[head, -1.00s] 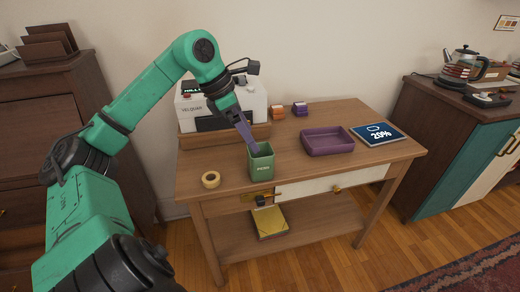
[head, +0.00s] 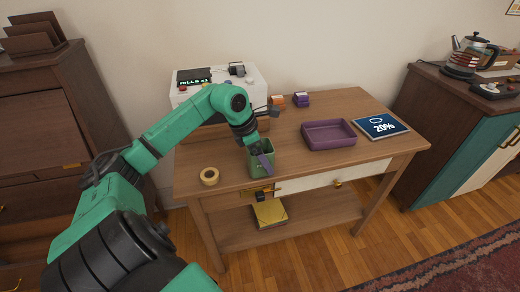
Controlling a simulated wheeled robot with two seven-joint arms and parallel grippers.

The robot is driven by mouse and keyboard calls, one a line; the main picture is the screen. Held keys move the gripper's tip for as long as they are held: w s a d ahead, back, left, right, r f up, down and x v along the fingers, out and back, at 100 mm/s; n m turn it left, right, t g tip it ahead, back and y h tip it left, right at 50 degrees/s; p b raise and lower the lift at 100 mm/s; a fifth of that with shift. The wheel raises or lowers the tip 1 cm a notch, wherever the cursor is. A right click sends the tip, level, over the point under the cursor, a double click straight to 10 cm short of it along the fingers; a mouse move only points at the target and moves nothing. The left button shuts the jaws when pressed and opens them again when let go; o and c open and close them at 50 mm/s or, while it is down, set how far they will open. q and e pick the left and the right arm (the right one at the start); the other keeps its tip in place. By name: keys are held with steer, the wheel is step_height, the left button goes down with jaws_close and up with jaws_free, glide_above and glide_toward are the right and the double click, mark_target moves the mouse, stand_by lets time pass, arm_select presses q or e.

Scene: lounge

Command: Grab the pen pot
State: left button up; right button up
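The pen pot (head: 257,168), a green square pot with a label on its front, stands upright at the front of the wooden table (head: 360,152). My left gripper (head: 262,152) is right at the pot from above. One purple finger lies across the front of the pot and covers part of its label. The other finger is hidden by the wrist or the pot, so I cannot tell whether the gripper is closed on the wall. My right gripper is not in view.
A tape roll (head: 209,176) lies left of the pot. A purple tray (head: 328,135) and a tablet (head: 381,126) are to the right. A white machine (head: 252,77) and small orange and purple boxes (head: 302,99) stand behind. A yellow book (head: 270,213) lies on the lower shelf.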

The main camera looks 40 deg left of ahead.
arm_select(q)
steer(key=c, duration=1.3)
steer(key=shift+r, duration=0.15)
